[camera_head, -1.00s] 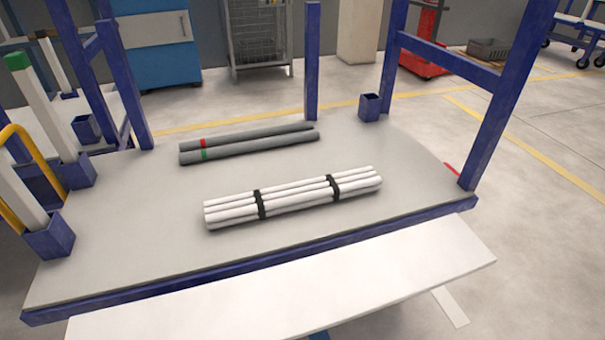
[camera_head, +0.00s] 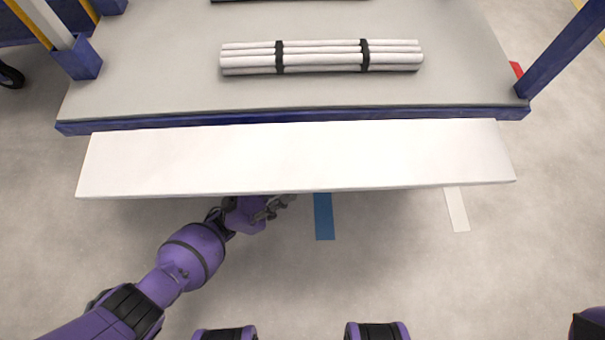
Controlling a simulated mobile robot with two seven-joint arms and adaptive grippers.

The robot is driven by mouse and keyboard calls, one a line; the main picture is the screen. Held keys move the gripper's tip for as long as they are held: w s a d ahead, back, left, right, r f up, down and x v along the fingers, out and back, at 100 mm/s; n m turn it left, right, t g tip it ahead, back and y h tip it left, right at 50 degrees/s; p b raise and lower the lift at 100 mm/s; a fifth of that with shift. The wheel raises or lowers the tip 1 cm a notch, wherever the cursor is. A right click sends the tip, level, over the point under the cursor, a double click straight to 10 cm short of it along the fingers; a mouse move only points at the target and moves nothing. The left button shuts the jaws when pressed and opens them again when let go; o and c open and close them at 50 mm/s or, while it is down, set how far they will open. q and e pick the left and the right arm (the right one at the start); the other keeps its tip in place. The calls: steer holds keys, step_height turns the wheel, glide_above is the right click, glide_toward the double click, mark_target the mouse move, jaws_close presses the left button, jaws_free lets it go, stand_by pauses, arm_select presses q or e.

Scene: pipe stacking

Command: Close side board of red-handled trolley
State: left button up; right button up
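The white side board (camera_head: 300,158) hangs out from the blue front edge of the trolley (camera_head: 300,118), lowered and sloping toward me. My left gripper (camera_head: 280,205) is at the board's near edge, left of its middle, with its fingertips partly hidden under or against the board. I cannot tell whether it touches the board or how far its fingers are apart. The trolley's red handle is not clearly seen; only a small red piece (camera_head: 516,69) shows by the right post. My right gripper is not in view; a bit of purple arm shows at the lower right edge.
A strapped bundle of white pipes (camera_head: 320,57) lies on the grey trolley deck. A blue post (camera_head: 560,45) stands at the right, and a blue socket (camera_head: 78,60) holds a white post at the left. Blue and white strips mark the floor. Floor below the board's right half is clear.

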mark_target(301, 180)
arm_select(q)
steer(key=shift+x, duration=2.55)
jaws_close()
